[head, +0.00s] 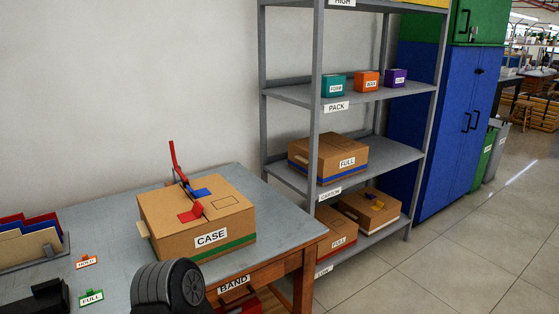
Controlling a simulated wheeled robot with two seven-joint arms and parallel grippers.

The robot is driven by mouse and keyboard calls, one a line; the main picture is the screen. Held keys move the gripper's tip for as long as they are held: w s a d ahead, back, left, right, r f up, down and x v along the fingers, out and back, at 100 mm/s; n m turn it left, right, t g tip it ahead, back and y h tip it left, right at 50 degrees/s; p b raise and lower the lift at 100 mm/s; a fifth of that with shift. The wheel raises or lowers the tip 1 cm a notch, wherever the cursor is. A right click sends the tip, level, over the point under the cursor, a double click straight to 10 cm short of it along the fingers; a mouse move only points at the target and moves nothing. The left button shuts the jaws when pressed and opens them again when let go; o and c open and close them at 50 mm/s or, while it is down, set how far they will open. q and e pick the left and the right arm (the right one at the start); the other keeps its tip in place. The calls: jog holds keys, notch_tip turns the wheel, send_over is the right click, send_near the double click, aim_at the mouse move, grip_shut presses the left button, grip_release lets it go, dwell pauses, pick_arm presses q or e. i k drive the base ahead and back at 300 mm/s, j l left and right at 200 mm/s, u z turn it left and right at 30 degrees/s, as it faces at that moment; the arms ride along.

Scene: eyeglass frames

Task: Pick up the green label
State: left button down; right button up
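The green label (91,297) is a small card with a green edge and a white face reading FULL. It lies on the grey table near the front left, apart from the other things. An orange label (86,261) reading HOLD lies just behind it. A black ribbed part that looks like one of my arm links shows at the bottom of the head view, to the right of the green label. No fingertips of either gripper can be seen.
A cardboard case (196,220) with red and blue pieces on top stands on the table (110,228). A file holder (33,244) and a black object (40,299) are at the left. A grey shelf (316,130) with boxes stands beyond the table's right end.

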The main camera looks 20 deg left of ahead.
aim_at(92, 298)
jog(key=u, duration=1.9)
